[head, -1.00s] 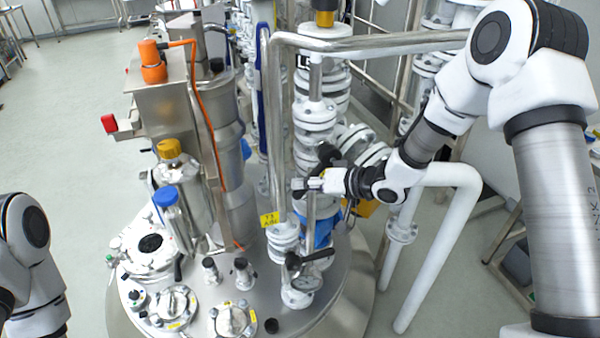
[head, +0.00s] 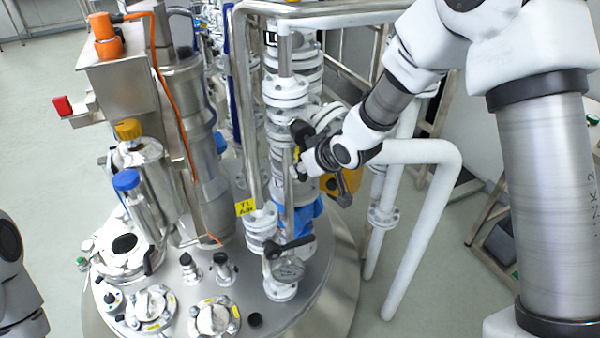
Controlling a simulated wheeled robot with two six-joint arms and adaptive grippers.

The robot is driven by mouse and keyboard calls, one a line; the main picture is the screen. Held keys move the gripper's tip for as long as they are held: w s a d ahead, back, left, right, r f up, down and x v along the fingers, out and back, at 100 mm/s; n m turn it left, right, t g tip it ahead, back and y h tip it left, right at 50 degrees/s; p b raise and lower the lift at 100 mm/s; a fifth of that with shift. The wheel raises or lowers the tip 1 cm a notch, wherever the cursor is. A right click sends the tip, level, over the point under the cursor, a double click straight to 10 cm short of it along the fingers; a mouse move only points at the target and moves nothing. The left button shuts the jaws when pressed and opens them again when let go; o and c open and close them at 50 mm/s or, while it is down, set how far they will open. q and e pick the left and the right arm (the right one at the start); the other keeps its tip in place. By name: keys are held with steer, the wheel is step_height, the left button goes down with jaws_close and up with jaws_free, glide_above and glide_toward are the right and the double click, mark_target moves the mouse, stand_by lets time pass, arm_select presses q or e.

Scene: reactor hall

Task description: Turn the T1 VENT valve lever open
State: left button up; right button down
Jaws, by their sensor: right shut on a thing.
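My right gripper (head: 303,168) reaches in from the right to the white flanged pipe stack above the vessel. It is shut, its fingers small and partly hidden against a thin vertical steel pipe. A black handle (head: 300,132) stands up right beside the fingers; it appears to be the valve lever in the grip, though the contact is not clear. A yellow tag (head: 245,207) reading T1 hangs left of the stack; its second line is too small to read. A second black lever (head: 290,247) sits on a lower valve, untouched. My left gripper is out of view.
The round steel vessel lid (head: 250,300) carries ports and knobs. A white bent pipe (head: 445,200) stands right. The floor at left is clear.

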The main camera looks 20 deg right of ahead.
steer(key=shift+s+d+f, duration=0.1)
steer(key=shift+f, duration=0.1)
steer(key=c, duration=1.3)
jaws_free()
steer(key=o, duration=0.3)
steer(key=shift+d, duration=0.15)
steer(key=shift+r, duration=0.1)
steer(key=v, duration=1.1)
steer(key=shift+s+r, duration=0.25)
steer(key=shift+r, duration=0.05)
